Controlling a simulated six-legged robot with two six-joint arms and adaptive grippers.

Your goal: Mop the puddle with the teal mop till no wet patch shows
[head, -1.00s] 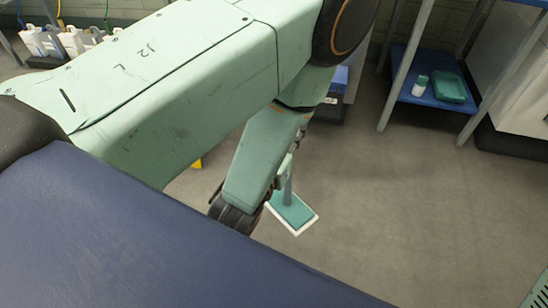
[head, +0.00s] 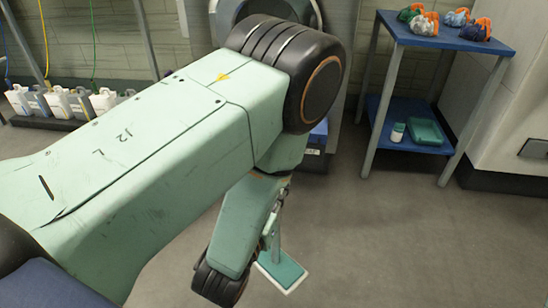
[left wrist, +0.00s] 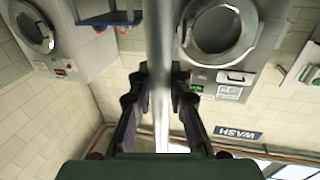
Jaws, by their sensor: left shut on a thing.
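The teal mop head (head: 283,270), a flat pad with a pale rim, is low on the grey floor in the head view. Its grey handle (head: 275,238) rises from it, partly hidden by my left arm. In the left wrist view the handle (left wrist: 160,105) runs between the two dark fingers of my left gripper (left wrist: 159,75), which is shut on it. My arm hides most of this gripper in the head view. I cannot make out a puddle or wet patch on the visible floor; part of the floor is hidden behind my arm. My right gripper is not in view.
A blue two-level table (head: 450,35) stands at the back right with colourful bundles on top. Its lower shelf holds a teal folded item (head: 424,132) and a small bottle (head: 398,132). White jugs (head: 60,103) line the back left. Open floor (head: 400,240) lies right of the mop.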

